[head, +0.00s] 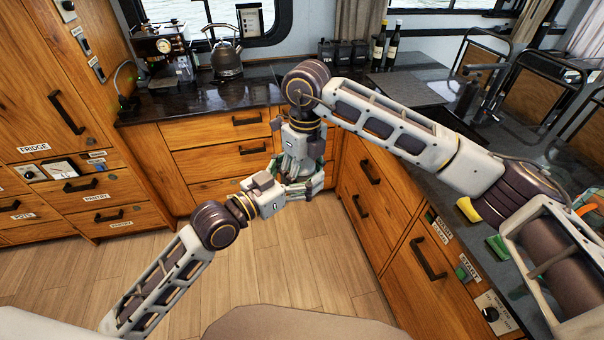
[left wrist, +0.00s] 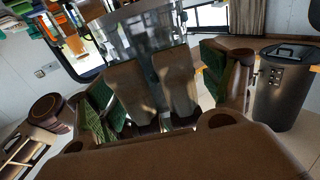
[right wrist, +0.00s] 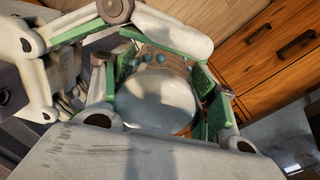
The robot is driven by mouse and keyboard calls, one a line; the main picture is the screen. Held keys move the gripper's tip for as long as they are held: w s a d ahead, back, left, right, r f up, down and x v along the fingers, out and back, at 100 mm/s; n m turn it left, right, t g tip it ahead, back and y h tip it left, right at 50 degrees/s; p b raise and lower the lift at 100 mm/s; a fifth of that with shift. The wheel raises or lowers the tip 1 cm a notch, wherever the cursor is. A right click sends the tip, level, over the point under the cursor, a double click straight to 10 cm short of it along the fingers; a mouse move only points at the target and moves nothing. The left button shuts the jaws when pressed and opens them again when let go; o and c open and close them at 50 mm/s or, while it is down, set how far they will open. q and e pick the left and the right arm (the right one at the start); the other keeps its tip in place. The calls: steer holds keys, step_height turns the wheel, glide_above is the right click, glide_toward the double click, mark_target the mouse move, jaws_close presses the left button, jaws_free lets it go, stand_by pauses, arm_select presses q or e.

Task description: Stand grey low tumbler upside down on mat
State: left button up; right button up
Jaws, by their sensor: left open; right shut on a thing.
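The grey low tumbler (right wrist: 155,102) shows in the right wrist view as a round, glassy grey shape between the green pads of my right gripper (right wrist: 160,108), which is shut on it. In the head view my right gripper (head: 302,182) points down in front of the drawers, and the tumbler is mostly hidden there. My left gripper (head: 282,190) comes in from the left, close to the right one. In the left wrist view its pads (left wrist: 160,90) are apart, with a clear glassy shape beyond them. A flat dark sheet (head: 392,88) on the right counter may be the mat.
The back counter holds a coffee machine (head: 160,52) and a kettle (head: 226,58). Dark canisters (head: 345,52) and bottles (head: 385,48) stand in the back corner. A yellow sponge-like thing (head: 468,209) lies on the right counter. Wooden drawers are close behind both grippers.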

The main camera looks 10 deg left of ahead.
arm_select(q)
steer(key=w+a+f+n+g+y, duration=0.1)
steer(key=w+a+f+y, duration=0.25)
steer(key=f, duration=1.05)
steer(key=w+a+f+n+y, duration=0.2)
steer(key=a+f, duration=0.3)
steer(key=f, duration=0.9)
steer(key=s+a+f+n+g+y, duration=0.1)
steer(key=s+a+f+g+y, duration=0.2)
steer(key=f, duration=0.8)
steer(key=s+a+f, duration=0.4)
steer(key=a+f, duration=0.1)
steer(key=f, duration=0.6)
steer(key=s+a+f+n+g+y, duration=0.1)
steer(key=s+a+f+g, duration=0.1)
steer(key=s+f, duration=0.65)
steer(key=s+a+f+g+y, duration=0.1)
steer(key=s+a+f+g, duration=0.1)
steer(key=s+f, duration=0.7)
steer(key=s+f+g, duration=0.2)
steer(key=s+f, duration=0.3)
steer(key=s, duration=0.6)
steer(key=s+d+f+g+y, duration=0.1)
steer(key=s+f, duration=0.4)
steer(key=s, duration=0.6)
steer(key=shift+s+f+n+g, duration=0.2)
steer(key=shift+s+n+g, duration=0.1)
steer(key=shift+g, duration=0.6)
